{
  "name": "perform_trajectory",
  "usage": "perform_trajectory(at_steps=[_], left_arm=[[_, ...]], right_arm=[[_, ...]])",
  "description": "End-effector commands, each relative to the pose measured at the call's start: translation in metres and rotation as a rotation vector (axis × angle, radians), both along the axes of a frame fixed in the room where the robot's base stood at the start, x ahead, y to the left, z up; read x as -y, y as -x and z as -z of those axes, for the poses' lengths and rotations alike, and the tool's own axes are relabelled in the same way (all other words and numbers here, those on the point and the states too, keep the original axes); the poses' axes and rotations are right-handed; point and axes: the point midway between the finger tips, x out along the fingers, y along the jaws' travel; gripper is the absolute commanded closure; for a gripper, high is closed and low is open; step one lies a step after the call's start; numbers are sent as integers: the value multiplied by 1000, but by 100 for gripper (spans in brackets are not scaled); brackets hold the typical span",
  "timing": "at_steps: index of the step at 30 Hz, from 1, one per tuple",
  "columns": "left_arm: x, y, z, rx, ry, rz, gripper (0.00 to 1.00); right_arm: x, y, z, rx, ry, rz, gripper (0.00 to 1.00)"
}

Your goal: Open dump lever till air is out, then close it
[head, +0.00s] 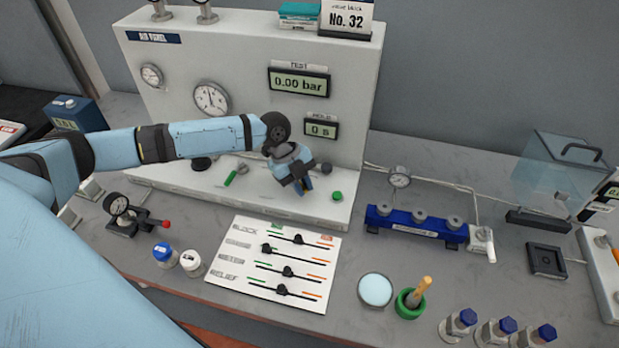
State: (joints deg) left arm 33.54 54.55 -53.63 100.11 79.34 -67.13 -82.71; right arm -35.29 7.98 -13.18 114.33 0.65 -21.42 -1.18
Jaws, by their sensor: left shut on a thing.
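The air panel (330,28) is a white upright housing with a ledge at its foot. Its TEST display (299,83) reads 0.00 bar and its HOLD display (321,130) reads 0 s. My left gripper (303,186) is low in front of the panel, just above the ledge, shut on what appears to be the dump lever. The fingers hide most of that lever, so its angle cannot be told. A dark round knob (327,168) shows just right of the fingers. A green-handled lever (236,175) stands left of the gripper. My right gripper is not in view.
A green knob (337,196) is on the ledge close to the gripper's right. A slider board (250,283) lies in front. A blue manifold (415,226) stands right, with a green-rimmed cup (408,312) nearer. Two round pressure gauges (211,98) (151,76) are on the panel.

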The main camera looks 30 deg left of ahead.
Motion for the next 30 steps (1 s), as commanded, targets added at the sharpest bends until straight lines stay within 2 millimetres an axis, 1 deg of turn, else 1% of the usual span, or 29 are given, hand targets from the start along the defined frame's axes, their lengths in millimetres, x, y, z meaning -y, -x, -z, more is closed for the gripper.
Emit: perform_trajectory(at_steps=[9,18,24,30], left_arm=[[-14,18,0,0,0,299,100],[-29,31,-1,1,0,569,100],[-39,36,-1,1,0,707,100],[-45,38,-1,2,-1,798,100]], right_arm=[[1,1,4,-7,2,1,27],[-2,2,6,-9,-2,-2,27],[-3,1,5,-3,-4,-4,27],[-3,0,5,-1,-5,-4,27]])
